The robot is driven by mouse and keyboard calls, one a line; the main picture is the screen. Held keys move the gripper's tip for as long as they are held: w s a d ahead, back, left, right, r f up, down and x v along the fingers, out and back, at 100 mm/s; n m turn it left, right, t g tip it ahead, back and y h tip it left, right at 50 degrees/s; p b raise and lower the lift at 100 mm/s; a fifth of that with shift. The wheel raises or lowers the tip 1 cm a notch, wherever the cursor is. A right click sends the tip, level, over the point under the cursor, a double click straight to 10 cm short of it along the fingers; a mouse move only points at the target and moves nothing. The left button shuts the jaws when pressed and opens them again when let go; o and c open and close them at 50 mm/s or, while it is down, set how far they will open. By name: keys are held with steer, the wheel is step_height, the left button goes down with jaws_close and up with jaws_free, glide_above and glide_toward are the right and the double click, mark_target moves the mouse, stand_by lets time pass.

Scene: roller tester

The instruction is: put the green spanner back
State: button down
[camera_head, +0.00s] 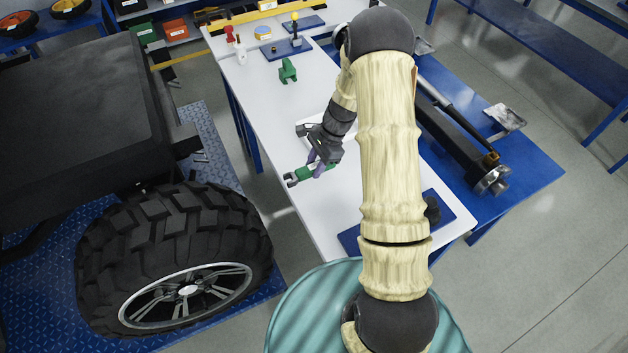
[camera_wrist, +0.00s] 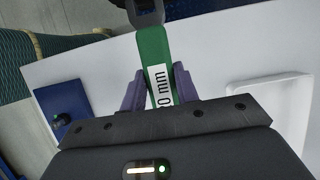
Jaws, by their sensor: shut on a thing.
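The green spanner (camera_head: 316,172) is in my gripper (camera_head: 318,167), above or at the left edge of the white worktop. In the wrist view the green handle (camera_wrist: 153,62) lies between the two purple fingers of my gripper (camera_wrist: 155,88). Part of a size label ending in "0 mm" shows on it. The grey head of the spanner (camera_wrist: 146,12) points away at the top of the wrist view and is cut off by the frame. My gripper is shut on the handle. Its height over the worktop is hard to judge.
A white tray (camera_wrist: 270,100) lies right of the spanner in the wrist view. A blue plate (camera_wrist: 66,112) with a dark part lies left. A large tyre (camera_head: 170,258) stands left of the table.

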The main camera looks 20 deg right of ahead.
mark_target(311, 188)
step_height(311, 188, down, 3)
steer(key=shift+w+d+r, duration=0.1)
steer(key=shift+w+r, duration=0.05)
steer(key=shift+r, duration=0.05)
steer(key=shift+f, duration=0.25)
steer(key=shift+a+r, duration=0.1)
steer(key=shift+a, duration=0.1)
steer(key=shift+d+f, duration=0.15)
steer(key=shift+f, duration=0.15)
steer(key=shift+f+p, duration=0.55)
steer(key=shift+f, duration=1.25)
steer(key=shift+s, duration=0.2)
steer(key=shift+f, duration=0.15)
steer(key=c, duration=1.1)
jaws_free()
steer(key=shift+o, duration=0.2)
